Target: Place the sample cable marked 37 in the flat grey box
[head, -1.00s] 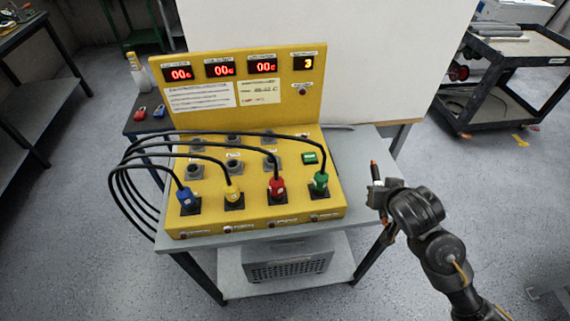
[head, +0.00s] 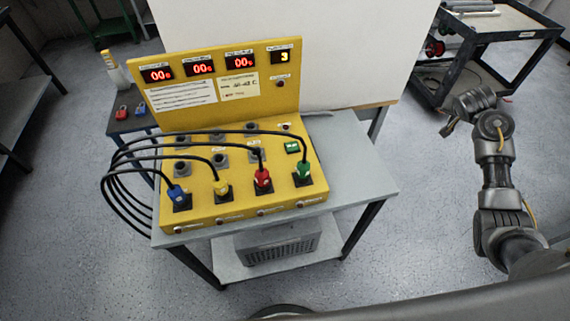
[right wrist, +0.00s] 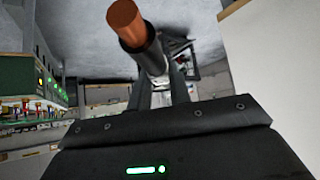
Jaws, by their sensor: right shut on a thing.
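My right gripper (head: 449,127) is held out over the floor, right of the grey table and apart from it. In the right wrist view the gripper (right wrist: 163,88) is shut on a short black cable piece (right wrist: 152,58) with a bare copper end pointing away from the jaws. No number 37 is readable on it. In the head view the cable is too small to make out clearly. A grey perforated box (head: 278,248) stands on the table's lower shelf; I cannot tell whether it is the flat grey box. My left gripper is out of view.
A yellow test panel (head: 240,212) with blue, yellow, red and green plugs and looping black cables stands on the grey table (head: 355,185). A dark cart (head: 425,90) stands at the upper right. Two padlocks, red and blue, lie on a side table (head: 122,127). Open floor lies between table and cart.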

